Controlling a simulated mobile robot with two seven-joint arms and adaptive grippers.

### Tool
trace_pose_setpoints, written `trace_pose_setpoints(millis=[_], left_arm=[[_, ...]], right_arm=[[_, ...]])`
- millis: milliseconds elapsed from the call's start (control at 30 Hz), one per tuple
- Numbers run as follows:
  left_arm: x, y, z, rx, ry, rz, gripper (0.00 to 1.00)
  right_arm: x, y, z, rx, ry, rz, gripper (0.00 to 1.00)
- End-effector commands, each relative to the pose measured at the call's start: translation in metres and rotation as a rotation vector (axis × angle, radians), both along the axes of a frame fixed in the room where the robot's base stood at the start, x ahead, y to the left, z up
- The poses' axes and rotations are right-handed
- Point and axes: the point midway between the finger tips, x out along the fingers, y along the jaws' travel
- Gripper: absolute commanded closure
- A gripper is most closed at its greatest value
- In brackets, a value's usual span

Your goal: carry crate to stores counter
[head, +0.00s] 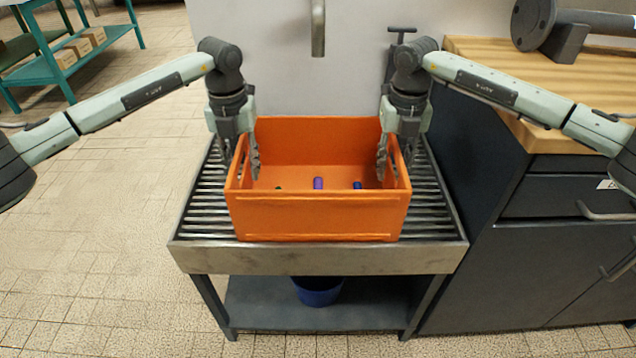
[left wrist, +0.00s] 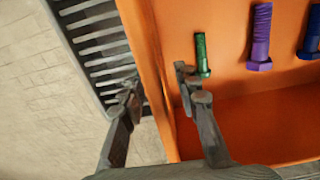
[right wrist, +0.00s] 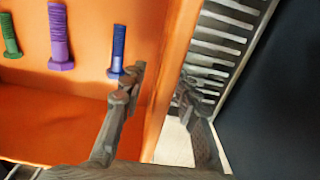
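The orange crate (head: 320,217) sits upright on a slatted metal stand (head: 310,260). Inside lie a green bolt (left wrist: 201,55), a purple bolt (left wrist: 260,38) and a blue bolt (right wrist: 118,50). My left gripper (head: 241,164) is open, pointing down across the crate's left wall. One finger is inside and one outside. My right gripper (head: 395,162) straddles the right wall the same way, also open. In both wrist views gaps show between fingers and wall. I cannot tell which surface is the stores counter.
A dark cabinet with a wooden top (head: 575,90) stands close on the right, bearing a dark pipe piece (head: 535,22). A blue bucket (head: 318,295) is under the stand. A teal shelf (head: 100,45) with boxes stands far left. The tiled floor at left is clear.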

Motion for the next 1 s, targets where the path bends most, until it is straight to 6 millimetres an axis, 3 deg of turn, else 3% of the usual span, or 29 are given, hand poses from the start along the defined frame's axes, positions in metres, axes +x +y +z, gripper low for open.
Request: trace_pose_setpoints(millis=[400, 667, 1000], left_arm=[[0.0, -0.0001, -0.0089, 0.0, 0.0, 0.0, 0.69], [0.0, -0.0001, -0.0086, 0.0, 0.0, 0.0, 1.0], [0.0001, 0.0, -0.0084, -0.001, -0.001, 0.0, 1.0]], right_arm=[[-0.0003, 0.0001, -0.0092, 0.0, 0.001, 0.001, 0.69], [-0.0003, 0.0002, -0.0089, 0.0, 0.001, 0.001, 1.0], [-0.0002, 0.0002, -0.0086, 0.0, 0.0, 0.001, 1.0]])
